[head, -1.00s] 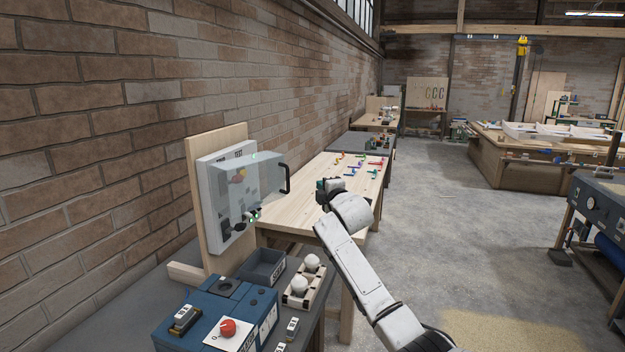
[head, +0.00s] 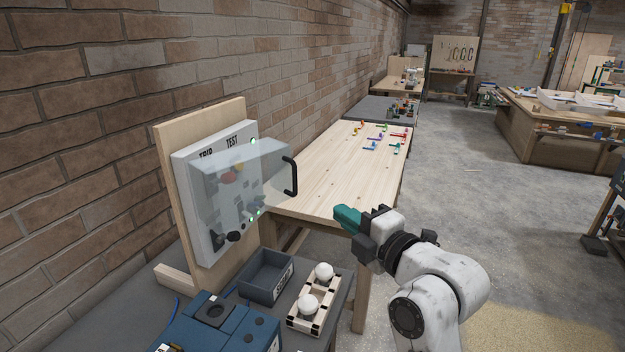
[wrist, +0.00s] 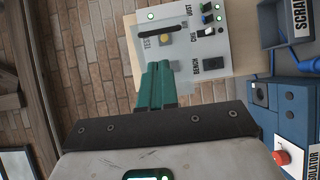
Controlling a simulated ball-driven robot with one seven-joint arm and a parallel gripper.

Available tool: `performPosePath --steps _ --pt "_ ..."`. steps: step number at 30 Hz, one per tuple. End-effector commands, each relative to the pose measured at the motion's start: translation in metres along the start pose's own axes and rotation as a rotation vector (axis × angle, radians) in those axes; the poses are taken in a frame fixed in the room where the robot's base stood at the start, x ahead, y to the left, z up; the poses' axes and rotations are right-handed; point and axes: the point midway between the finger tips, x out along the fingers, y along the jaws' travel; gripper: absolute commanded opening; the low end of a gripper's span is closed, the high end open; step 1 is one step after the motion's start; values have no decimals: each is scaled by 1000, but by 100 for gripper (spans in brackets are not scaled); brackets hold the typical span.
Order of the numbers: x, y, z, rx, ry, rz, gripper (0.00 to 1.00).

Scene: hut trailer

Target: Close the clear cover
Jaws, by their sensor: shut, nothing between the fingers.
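The clear cover (head: 235,178) is a see-through box shape on the grey panel (head: 205,250). It stands out from the panel face to the right. Its black handle (head: 291,177) is at the outer end, past the panel's right edge. My gripper (head: 347,216) has teal fingers shut with nothing between them. In the head view it is right of and below the handle, apart from it. In the wrist view the fingers (wrist: 157,85) point toward the panel (wrist: 215,45), with a dark bar like the handle (wrist: 163,31) beyond the tips. The cover's clear faces are hard to make out there.
A grey bin (head: 266,277), a wooden rack (head: 315,318) with two white balls and a blue box (head: 215,325) stand below the panel. A wooden table (head: 330,175) with small coloured items lies behind. Open floor is to the right.

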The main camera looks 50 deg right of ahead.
Motion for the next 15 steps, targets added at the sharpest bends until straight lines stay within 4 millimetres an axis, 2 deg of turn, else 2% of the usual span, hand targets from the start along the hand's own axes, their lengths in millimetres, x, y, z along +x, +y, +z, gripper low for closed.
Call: performPosePath --steps 15 --pt "16 -8 2 -14 9 -5 0"
